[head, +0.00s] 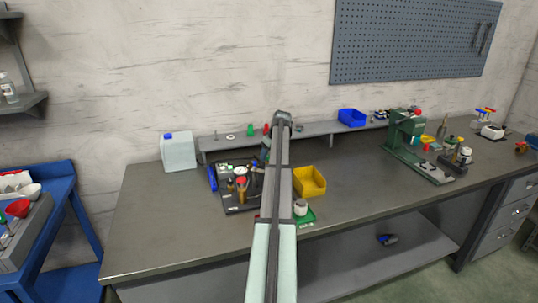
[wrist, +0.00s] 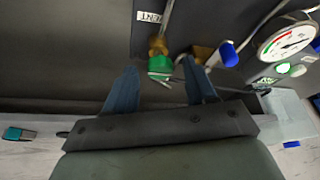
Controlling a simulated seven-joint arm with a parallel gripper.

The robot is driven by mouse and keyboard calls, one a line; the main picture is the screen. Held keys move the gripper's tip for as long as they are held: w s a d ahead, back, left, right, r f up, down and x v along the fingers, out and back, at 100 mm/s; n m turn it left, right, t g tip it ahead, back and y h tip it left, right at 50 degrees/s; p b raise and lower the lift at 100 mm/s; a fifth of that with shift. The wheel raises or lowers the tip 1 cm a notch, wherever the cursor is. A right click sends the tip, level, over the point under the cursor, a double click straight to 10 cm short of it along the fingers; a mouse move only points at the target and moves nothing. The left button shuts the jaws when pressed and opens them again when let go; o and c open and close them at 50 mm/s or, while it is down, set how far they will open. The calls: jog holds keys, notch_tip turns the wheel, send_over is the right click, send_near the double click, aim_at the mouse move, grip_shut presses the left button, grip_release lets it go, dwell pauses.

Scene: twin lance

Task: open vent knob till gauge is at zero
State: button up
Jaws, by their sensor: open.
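In the wrist view, the green vent knob (wrist: 160,66) sits on a brass stem below a white label reading VENT (wrist: 150,17). My gripper (wrist: 160,70) is open, with its two blue fingers on either side of the knob. A gap shows between each finger and the knob. The round white gauge (wrist: 288,38) is at the upper right, with a red and green arc and a dark needle; its exact reading is too small to tell. In the head view, the dark fixture panel (head: 236,207) stands on the bench, and my arm hides the gripper and knob.
Blue-handled parts (wrist: 228,53) lie close to the right finger in the wrist view. In the head view, a yellow bin (head: 310,181) is right of my arm, and a white jug (head: 179,152) stands at the back left. The bench's left front (head: 150,235) is clear.

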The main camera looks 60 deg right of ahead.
jog(key=v, duration=1.4)
jog(key=shift+f, duration=0.15)
